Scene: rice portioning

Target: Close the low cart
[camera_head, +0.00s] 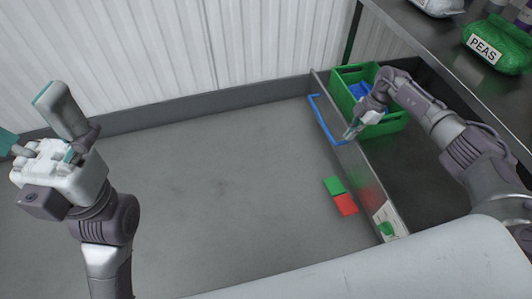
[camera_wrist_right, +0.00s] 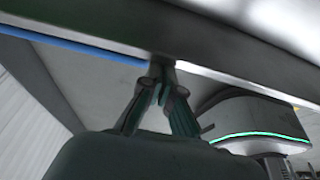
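The low cart (camera_head: 372,187) is at the right, partly below the dark counter, with its long grey front panel facing the open floor. A blue bar handle (camera_head: 323,122) is on that panel, and it also shows in the right wrist view (camera_wrist_right: 85,47). My right gripper (camera_head: 351,132) is at the panel's top edge by the handle's near end. In the wrist view its fingertips (camera_wrist_right: 162,75) are together beside the blue bar's end; I cannot tell if they touch it. My left gripper (camera_head: 27,118) is open and empty at the far left, far from the cart.
A green bin (camera_head: 392,124) with blue contents stands in the cart behind my right gripper. Green (camera_head: 334,185) and red (camera_head: 345,204) patches lie by the panel. The counter (camera_head: 440,45) holds a green PEAS bag (camera_head: 497,47). The floor (camera_head: 220,180) left of the cart is clear.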

